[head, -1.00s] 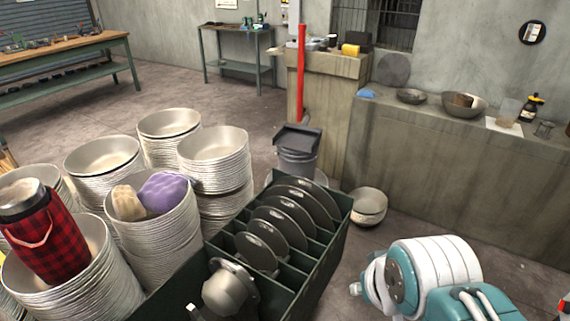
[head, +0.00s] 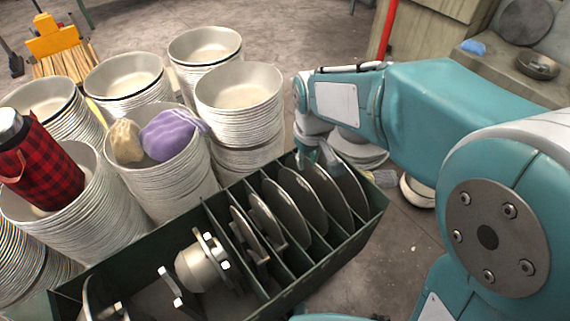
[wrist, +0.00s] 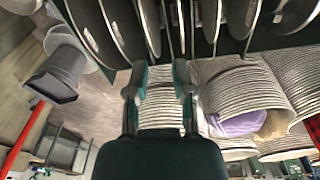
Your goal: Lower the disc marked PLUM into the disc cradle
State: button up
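Several dark grey discs (head: 301,200) stand on edge in the slots of a dark green divided crate (head: 352,245). No PLUM marking is readable on any of them, and I cannot tell which disc it is. I cannot single out a disc cradle apart from the slotted crate. My gripper (head: 318,160) is at the crate's far edge, close to the tops of the discs at the right end. In the wrist view my gripper (wrist: 161,70) has its two fingers apart, with nothing held between them. Disc edges (wrist: 149,28) show just beyond the fingertips.
Stacks of pale metal bowls (head: 238,95) stand close behind and left of the crate. One holds a purple cloth (head: 172,133). A metal hub-like part (head: 197,268) sits in the crate's left part.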

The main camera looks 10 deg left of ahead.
jog(key=n, duration=0.2)
send_over(284, 193)
notch_tip(284, 193, down, 5)
jog(key=shift+g, duration=0.4)
jog(key=shift+w+f, duration=0.1)
jog(key=shift+f, duration=4.1)
jog(key=shift+f, duration=1.75)
grip_shut()
jog(key=shift+r, duration=1.6)
